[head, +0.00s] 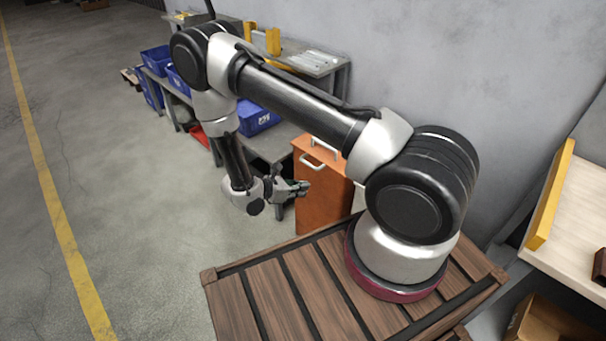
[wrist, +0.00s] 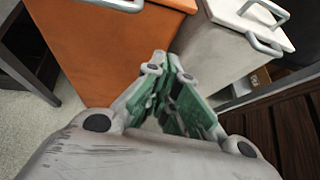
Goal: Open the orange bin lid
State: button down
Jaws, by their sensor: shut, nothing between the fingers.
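The orange bin (head: 322,205) stands on the floor by the wall in the head view, partly hidden by my arm. Its lid (head: 301,142) looks closed. A pale handle (head: 313,163) sits at the upper front of the bin, and a second one (head: 326,150) is on top. My gripper (head: 303,187) is shut and empty, in front of the bin's face and below the front handle. In the wrist view the orange bin (wrist: 100,55) fills the upper left with a grey handle (wrist: 118,5) at the top edge. The fingertips (wrist: 168,62) are together near its right edge.
A white-grey bin (wrist: 215,50) with two handles stands close to the right of the orange bin. A workbench with blue bins (head: 256,120) runs along the wall. A slatted wooden platform (head: 270,295) lies under my arm's base. Open floor (head: 130,190) is at left.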

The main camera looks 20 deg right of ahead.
jog(key=w+a+f+n+t+y, duration=0.1)
jog(key=w+a+n+t, duration=0.1)
jog(key=w+a+t, duration=0.3)
jog(key=w+d+f+g, duration=0.2)
jog(key=w+d+f, duration=0.25)
jog(key=d, duration=0.45)
jog(key=shift+s+d+r, duration=0.15)
jog(key=shift+d+r, duration=0.1)
jog(key=shift+r, duration=0.55)
jog(key=shift+s+d+r, duration=0.15)
jog(key=shift+d+r, duration=0.1)
jog(key=shift+r, duration=0.55)
